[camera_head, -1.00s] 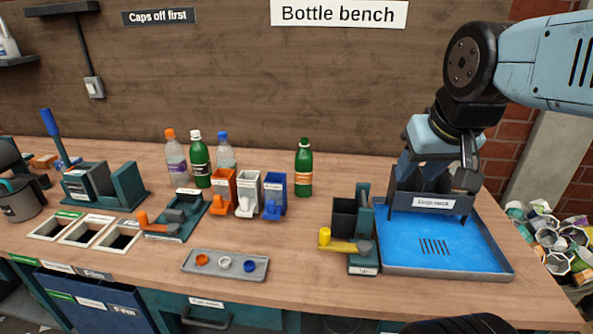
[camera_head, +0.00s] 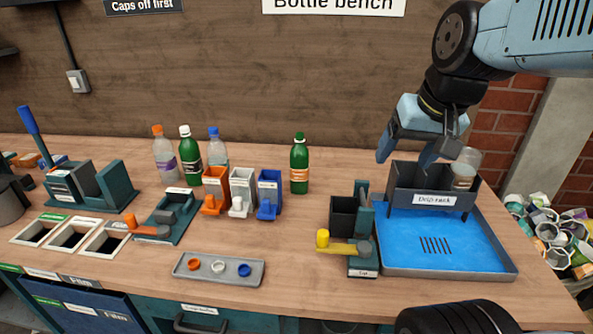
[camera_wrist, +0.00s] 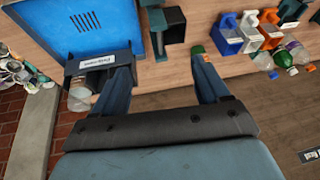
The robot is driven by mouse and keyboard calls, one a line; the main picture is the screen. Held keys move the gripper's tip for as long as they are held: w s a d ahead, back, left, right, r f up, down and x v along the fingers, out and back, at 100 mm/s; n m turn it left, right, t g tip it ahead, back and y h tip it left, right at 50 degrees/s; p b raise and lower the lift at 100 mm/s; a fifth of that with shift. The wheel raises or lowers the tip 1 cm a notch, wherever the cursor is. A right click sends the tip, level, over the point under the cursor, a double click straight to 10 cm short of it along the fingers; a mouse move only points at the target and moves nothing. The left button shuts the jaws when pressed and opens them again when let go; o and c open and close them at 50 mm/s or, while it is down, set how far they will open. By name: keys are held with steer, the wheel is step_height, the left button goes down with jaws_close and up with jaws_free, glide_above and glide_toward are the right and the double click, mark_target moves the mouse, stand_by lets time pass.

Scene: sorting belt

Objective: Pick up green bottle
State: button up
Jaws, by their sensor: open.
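A green bottle (camera_head: 299,168) with a green cap and an orange-and-white label stands upright at the back of the bench, right of the coloured dispensers. A second green bottle (camera_head: 189,158), with a white cap, stands upright further left between two clear bottles. My gripper (camera_head: 406,158) is open and empty, above and left of the drip rack, to the right of the green-capped bottle and apart from it. In the wrist view my gripper (camera_wrist: 160,60) shows both fingers spread. A green cap (camera_wrist: 197,49) shows by the right fingertip; most of that bottle is hidden.
The drip rack (camera_head: 432,199) holds a clear upturned container (camera_head: 467,168) and stands on a blue tray (camera_head: 462,235). A black box with a yellow lever (camera_head: 340,247) stands before the green-capped bottle. Orange, white and blue dispensers (camera_head: 240,194) stand left.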

steer(key=o, duration=0.4)
steer(key=w+a+f+m+g+y, duration=0.1)
steer(key=w, duration=0.1)
steer(key=w+a+f+m+g+y, duration=0.1)
steer(key=w, duration=0.2)
steer(key=w+a+f+m+g+y, duration=0.1)
steer(key=w+m, duration=0.1)
steer(key=w, duration=0.1)
steer(key=shift+w, duration=0.25)
steer(key=shift+c, duration=0.2)
steer(key=w+a+f+m+g+y, duration=0.15)
steer(key=w+f+m+y, duration=0.3)
steer(key=w, duration=0.55)
steer(key=m+t+y, duration=0.2)
steer(key=m+y, duration=0.3)
steer(key=m, duration=0.5)
glide_toward(298, 172)
steer(key=w+d, duration=0.3)
steer(key=x, duration=0.8)
steer(key=f+x, duration=0.1)
steer(key=x, duration=0.4)
steer(key=shift+s, duration=0.1)
